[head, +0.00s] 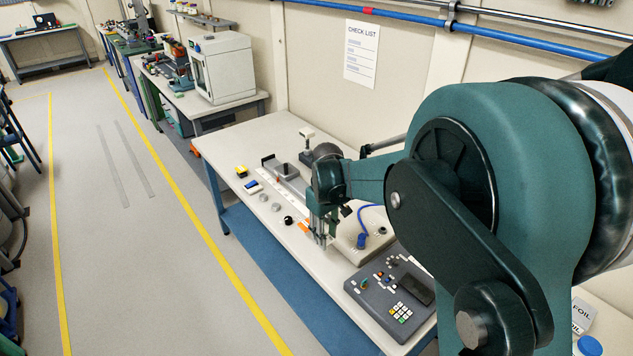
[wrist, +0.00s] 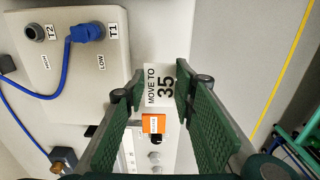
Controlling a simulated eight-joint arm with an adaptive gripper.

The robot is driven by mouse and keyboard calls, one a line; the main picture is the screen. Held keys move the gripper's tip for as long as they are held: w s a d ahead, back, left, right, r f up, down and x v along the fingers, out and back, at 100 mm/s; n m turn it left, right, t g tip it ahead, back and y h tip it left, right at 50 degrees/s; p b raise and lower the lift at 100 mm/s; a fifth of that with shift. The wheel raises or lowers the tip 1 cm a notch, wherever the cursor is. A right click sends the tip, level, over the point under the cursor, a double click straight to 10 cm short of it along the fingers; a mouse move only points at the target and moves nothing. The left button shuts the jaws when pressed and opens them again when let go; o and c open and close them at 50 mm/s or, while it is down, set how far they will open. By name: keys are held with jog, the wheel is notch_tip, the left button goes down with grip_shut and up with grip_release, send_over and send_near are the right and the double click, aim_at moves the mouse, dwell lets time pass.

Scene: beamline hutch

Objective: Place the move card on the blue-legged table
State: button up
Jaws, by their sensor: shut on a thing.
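The move card, white with "MOVE TO 35" in black, shows in the wrist view (wrist: 159,80) between the fingertips. My gripper (wrist: 160,90) is shut on it. In the head view my gripper (head: 322,238) points down over the blue-legged table (head: 258,130), close to its front edge and left of the grey keypad console. The card is hard to make out in the head view, and I cannot tell whether it touches the tabletop. One blue leg (head: 214,192) shows at the table's left end.
The grey keypad console (head: 391,291) stands to the right. A pale box with T1 and T2 sockets (wrist: 85,60) and a blue cable is beside the gripper. An orange tag (wrist: 153,123) lies near the card. The tabletop's back left is clear.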

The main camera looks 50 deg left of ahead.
send_over(325, 261)
jog(key=shift+f+b, duration=0.4)
jog(key=shift+f, duration=2.75)
jog(key=shift+f, duration=1.85)
jog(key=shift+f+b, duration=0.2)
jog(key=shift+b, duration=0.2)
jog(key=o, duration=0.7)
jog(key=shift+o, duration=0.2)
jog(key=shift+r, duration=0.2)
notch_tip(325, 261, up, 12)
jog(key=shift+p, duration=0.85)
